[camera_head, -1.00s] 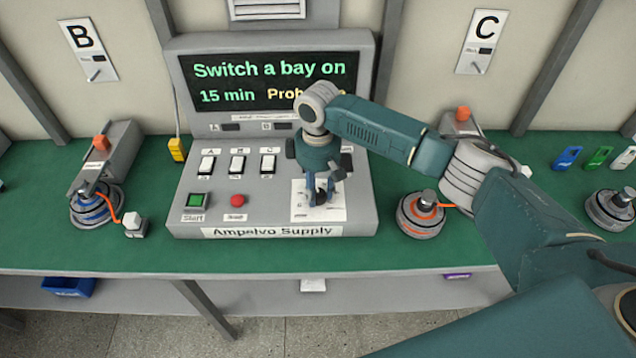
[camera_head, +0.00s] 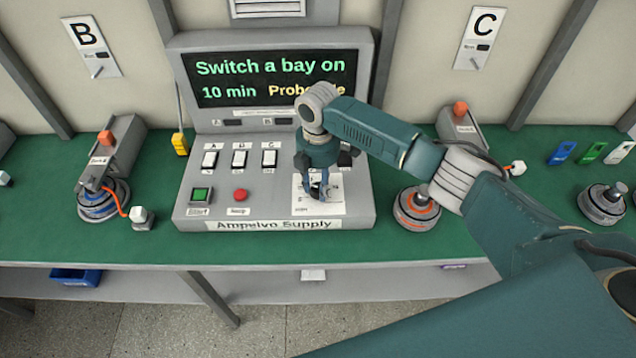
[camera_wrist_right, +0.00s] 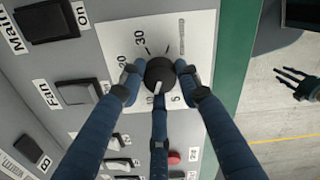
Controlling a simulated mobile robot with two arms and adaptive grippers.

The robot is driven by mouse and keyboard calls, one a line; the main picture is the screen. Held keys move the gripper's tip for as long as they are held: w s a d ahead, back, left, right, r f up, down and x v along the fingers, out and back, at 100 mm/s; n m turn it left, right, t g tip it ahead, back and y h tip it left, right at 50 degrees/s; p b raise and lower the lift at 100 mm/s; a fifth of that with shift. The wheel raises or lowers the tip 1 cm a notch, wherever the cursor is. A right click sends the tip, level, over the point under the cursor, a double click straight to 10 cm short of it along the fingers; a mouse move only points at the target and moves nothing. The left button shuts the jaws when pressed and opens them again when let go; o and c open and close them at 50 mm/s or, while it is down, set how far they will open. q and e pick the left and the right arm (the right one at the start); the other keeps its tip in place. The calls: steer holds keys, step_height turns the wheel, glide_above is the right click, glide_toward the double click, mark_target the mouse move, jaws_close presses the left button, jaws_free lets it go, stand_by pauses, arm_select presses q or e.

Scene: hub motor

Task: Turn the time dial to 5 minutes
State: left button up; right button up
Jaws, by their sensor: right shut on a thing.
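The time dial (camera_wrist_right: 159,73) is a round black knob with a white pointer line, on a white scale plate (camera_wrist_right: 190,40) marked with 5, 10, 20 and 30. In the right wrist view its pointer is toward the 10 side. My right gripper (camera_head: 319,190) is shut on the dial, with its blue fingers around it; it also shows in the right wrist view (camera_wrist_right: 159,84). In the head view the fingers mostly hide the dial. The supply's screen (camera_head: 275,78) reads "Switch a bay on" and "10 min".
The dial sits on the grey Ampelvo Supply panel (camera_head: 222,213), with white switches (camera_head: 240,157), a green Start button (camera_head: 200,195) and a red button (camera_head: 240,194) to its left. Hub motors stand on the green bench at left (camera_head: 103,200) and right (camera_head: 417,207).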

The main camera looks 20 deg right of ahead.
mark_target(318, 187)
steer(key=n, duration=0.4)
steer(key=shift+n, duration=0.3)
steer(key=n, duration=0.4)
stand_by(0.4)
steer(key=o, duration=1.2)
steer(key=shift+c, duration=0.2)
step_height(318, 187, up, 12)
